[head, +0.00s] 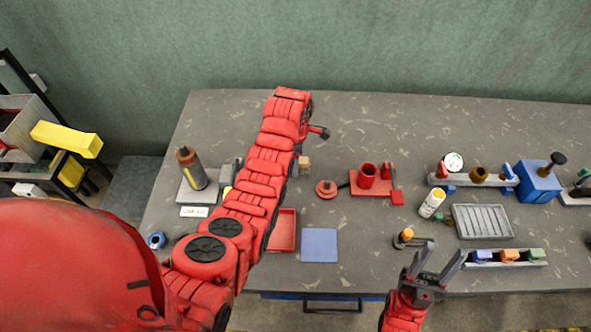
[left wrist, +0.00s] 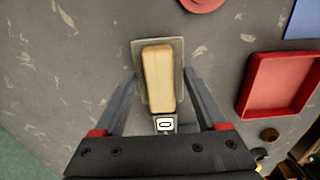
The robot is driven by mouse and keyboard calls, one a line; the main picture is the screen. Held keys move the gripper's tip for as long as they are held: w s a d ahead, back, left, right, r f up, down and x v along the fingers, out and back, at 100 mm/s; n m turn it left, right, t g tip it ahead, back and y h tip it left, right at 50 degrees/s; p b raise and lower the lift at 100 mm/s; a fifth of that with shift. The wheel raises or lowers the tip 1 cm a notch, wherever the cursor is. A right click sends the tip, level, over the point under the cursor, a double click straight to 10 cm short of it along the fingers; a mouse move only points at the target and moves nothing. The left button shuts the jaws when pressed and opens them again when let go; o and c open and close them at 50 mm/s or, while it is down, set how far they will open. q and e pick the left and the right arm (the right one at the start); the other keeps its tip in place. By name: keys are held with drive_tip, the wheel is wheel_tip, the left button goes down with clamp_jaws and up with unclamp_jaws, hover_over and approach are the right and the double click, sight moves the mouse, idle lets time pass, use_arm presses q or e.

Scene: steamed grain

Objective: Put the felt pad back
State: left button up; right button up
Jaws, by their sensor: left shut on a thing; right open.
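In the left wrist view a pale wooden block (left wrist: 158,72) sits on a flat grey-green pad (left wrist: 138,48), which may be the felt pad. My left gripper (left wrist: 160,76) is shut on this piece, one finger along each side, low at the bench. In the head view the wooden block (head: 304,163) shows beside my left arm, which hides most of that gripper. A flat blue square (head: 319,245) lies near the bench's front edge. My right gripper (head: 446,250) is open and empty over the front edge.
A shallow red tray (head: 285,230) lies left of the blue square. A red disc (head: 326,188) and a red holder (head: 372,188) stand mid-bench. A grey ribbed tray (head: 482,222) and a rack of coloured pieces (head: 508,257) are at right. The back middle is clear.

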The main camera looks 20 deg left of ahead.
use_arm(q)
drive_tip(key=shift+w+a, duration=0.1)
wheel_tip(320, 180, down, 3)
drive_tip(key=shift+r+p, duration=0.1)
drive_tip(key=shift+p, duration=1.05)
drive_tip(key=shift+w+f, duration=0.1)
drive_tip(key=shift+f, duration=0.25)
drive_tip(key=shift+f, duration=0.2)
drive_tip(key=o, duration=1.4)
